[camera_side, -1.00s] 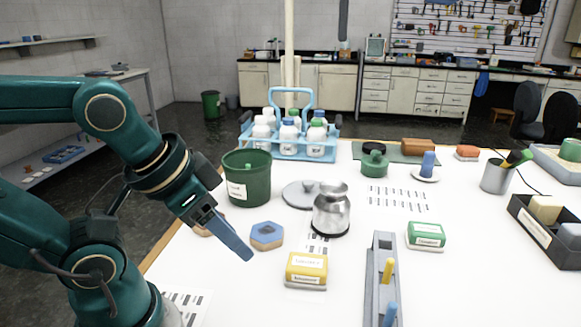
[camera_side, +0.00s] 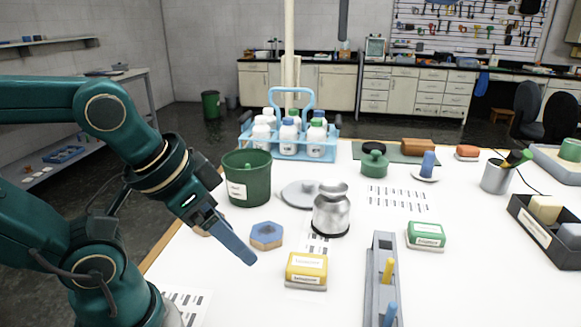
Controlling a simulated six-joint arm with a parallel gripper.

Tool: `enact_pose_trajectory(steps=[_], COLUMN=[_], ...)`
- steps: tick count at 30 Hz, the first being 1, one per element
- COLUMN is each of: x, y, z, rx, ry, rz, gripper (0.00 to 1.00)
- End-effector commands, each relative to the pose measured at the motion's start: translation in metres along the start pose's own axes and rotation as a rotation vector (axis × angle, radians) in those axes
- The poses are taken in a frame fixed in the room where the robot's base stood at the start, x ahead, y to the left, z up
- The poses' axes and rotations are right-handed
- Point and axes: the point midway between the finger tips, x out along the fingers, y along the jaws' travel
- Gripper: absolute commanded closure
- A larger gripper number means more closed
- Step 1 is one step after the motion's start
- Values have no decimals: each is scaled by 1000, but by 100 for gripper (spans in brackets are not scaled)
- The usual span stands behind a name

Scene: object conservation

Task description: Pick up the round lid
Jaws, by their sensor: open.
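The round lid (camera_side: 294,194) is a flat grey disc with a small knob. It lies on the white table, partly hidden behind a shiny metal jar (camera_side: 331,212). My gripper (camera_side: 250,259) is at the left, pointing down and to the right above the near left of the table. It is apart from the lid, in front and to the left of it. Its fingers overlap in this side view, so the gap between them is hidden. Nothing shows between them.
A green bucket (camera_side: 247,190) stands left of the lid. A blue hexagonal block (camera_side: 266,235) and a yellow box (camera_side: 306,269) are near my gripper. A blue bottle carrier (camera_side: 290,150) stands behind. A grey rack (camera_side: 381,285) is at the front.

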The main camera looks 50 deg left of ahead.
Motion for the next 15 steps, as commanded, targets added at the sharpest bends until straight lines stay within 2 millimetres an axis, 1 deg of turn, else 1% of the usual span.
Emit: enact_pose_trajectory(steps=[2, 5, 8, 10, 12, 14, 15], x=[0, -7, -17, -21, -23, -22, -21], y=[0, -2, -4, -9, -16, -22, -27], z=[-1, -18, -47, -72, -99, -121, -136], rx=[-10, -32, -56, -84, -115, -141, -159], ry=[3, 65, 129, 167, 198, 217, 228], rz=[0, -6, -16, -29, -45, -60, -70], gripper=[25, 25, 25, 25, 25, 25, 25])
